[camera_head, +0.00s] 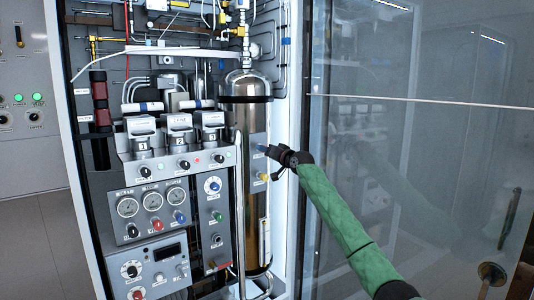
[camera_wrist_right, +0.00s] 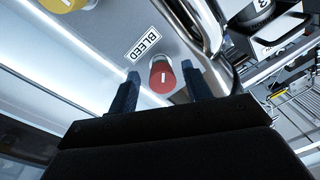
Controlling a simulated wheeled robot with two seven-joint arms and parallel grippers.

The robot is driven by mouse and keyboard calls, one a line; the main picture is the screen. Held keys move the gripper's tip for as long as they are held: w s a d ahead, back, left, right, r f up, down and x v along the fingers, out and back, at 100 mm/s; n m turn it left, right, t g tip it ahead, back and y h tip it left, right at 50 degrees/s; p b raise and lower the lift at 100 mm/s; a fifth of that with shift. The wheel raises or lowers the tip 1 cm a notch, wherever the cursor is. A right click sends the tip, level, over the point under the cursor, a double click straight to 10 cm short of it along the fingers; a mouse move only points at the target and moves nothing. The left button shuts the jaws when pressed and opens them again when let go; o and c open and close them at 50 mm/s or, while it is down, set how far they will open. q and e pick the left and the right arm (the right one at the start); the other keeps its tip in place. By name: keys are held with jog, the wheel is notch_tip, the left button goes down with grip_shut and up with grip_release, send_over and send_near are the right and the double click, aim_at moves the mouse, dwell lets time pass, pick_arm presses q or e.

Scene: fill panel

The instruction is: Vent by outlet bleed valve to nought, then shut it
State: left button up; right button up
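The bleed valve is a red knob (camera_wrist_right: 162,76) with a white mark, beside a label (camera_wrist_right: 142,42) reading BLEED in the right wrist view. My right gripper (camera_wrist_right: 161,78) is open, with one dark finger on each side of the knob and a visible gap to each. In the head view my right gripper (camera_head: 266,151) is at the grey panel strip in front of the tall metal cylinder (camera_head: 254,115), and the red knob is hidden there. A yellow knob (camera_head: 263,177) sits just below it and also shows in the wrist view (camera_wrist_right: 68,4). My left gripper is not in view.
Gauges (camera_head: 152,201), coloured knobs and several numbered units (camera_head: 179,135) fill the cabinet on the left. A curved metal tube (camera_wrist_right: 212,30) runs close beside the knob. A glass door (camera_head: 440,150) stands on the right, near my green arm.

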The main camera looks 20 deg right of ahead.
pick_arm(q)
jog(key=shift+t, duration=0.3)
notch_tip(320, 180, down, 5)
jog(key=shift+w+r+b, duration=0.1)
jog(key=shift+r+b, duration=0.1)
jog(key=shift+b, duration=0.35)
pick_arm(e)
jog(key=v, duration=0.7)
jog(key=shift+s+d, duration=0.15)
jog(key=shift+s, duration=0.2)
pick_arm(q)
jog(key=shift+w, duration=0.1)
